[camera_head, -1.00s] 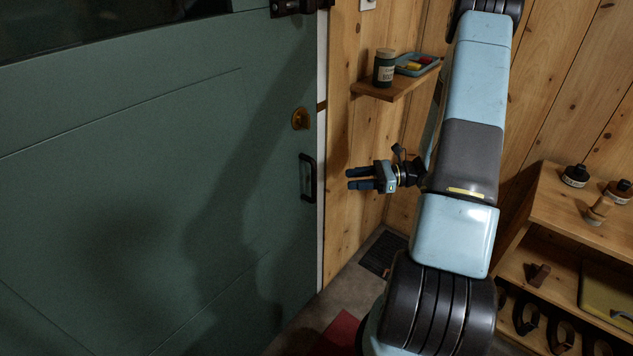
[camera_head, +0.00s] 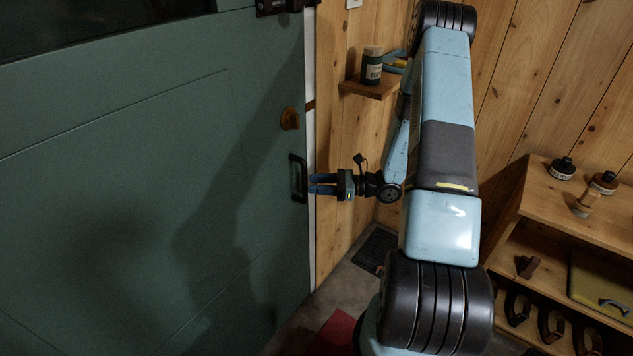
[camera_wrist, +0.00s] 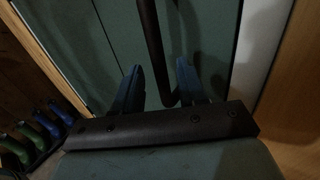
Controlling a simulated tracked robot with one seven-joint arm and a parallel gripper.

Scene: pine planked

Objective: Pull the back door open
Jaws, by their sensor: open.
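The back door (camera_head: 130,190) is a large dull green panel filling the left of the head view, and it looks closed against its frame. Its black bar handle (camera_head: 298,178) stands upright near the door's right edge, below a brass lock (camera_head: 289,119). My gripper (camera_head: 312,184) is at the handle's right side with its fingers pointing left at it. In the wrist view, the dark handle bar (camera_wrist: 153,45) runs between the two blue fingertips of my gripper (camera_wrist: 160,85), with a gap on both sides. The fingers are open.
A small wall shelf (camera_head: 369,88) with a dark jar (camera_head: 372,66) is behind my arm. A wooden shelf unit (camera_head: 570,215) with bottles stands at the right. A red mat (camera_head: 335,333) and a dark floor grate (camera_head: 374,250) lie on the floor.

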